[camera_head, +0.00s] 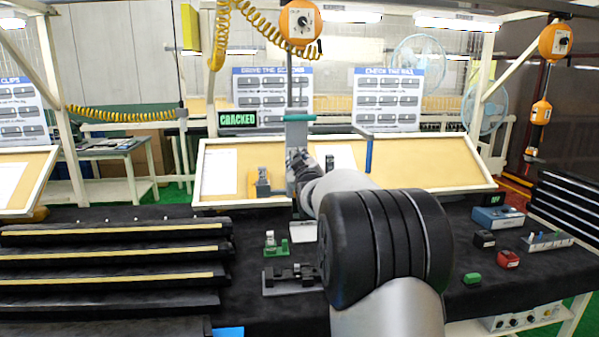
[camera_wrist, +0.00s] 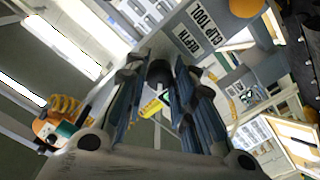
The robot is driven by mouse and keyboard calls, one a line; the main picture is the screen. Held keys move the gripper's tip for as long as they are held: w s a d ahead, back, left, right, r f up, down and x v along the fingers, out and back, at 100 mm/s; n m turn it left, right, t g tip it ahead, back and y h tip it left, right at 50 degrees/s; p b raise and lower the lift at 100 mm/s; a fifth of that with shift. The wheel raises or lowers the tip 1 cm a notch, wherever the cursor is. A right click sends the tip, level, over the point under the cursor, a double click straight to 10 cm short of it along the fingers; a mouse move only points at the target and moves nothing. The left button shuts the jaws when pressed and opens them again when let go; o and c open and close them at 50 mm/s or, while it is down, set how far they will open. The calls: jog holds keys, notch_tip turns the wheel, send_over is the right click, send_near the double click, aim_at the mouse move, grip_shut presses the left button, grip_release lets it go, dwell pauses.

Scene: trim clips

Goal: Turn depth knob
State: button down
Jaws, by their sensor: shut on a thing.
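The grey clip tool (camera_head: 297,136) hangs upright on a line below an orange balancer, with a teal bar across its top. In the wrist view its grey plate (camera_wrist: 212,25) reads "CLIP TOOL" and "DEPTH". The dark round depth knob (camera_wrist: 160,72) sits between my fingertips. My gripper (camera_wrist: 159,80) is shut on this knob, with a blue-grey finger on each side. In the head view my gripper (camera_head: 299,165) is at the lower part of the tool, and the knob is hidden there. The knob's setting cannot be read.
Long dark trim strips (camera_head: 110,254) lie on the left. A green fixture (camera_head: 276,246) and a black holder (camera_head: 291,279) stand on the bench beside my arm. A red block (camera_head: 508,259) and a blue box (camera_head: 498,217) are on the right. A lit sign (camera_head: 238,119) reads "CRACKED".

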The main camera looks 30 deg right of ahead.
jog(key=shift+n+b, duration=0.75)
jog(key=shift+n, duration=0.35)
jog(key=c, duration=1.3)
grip_release()
jog(key=shift+c, duration=0.2)
jog(key=v, duration=1.2)
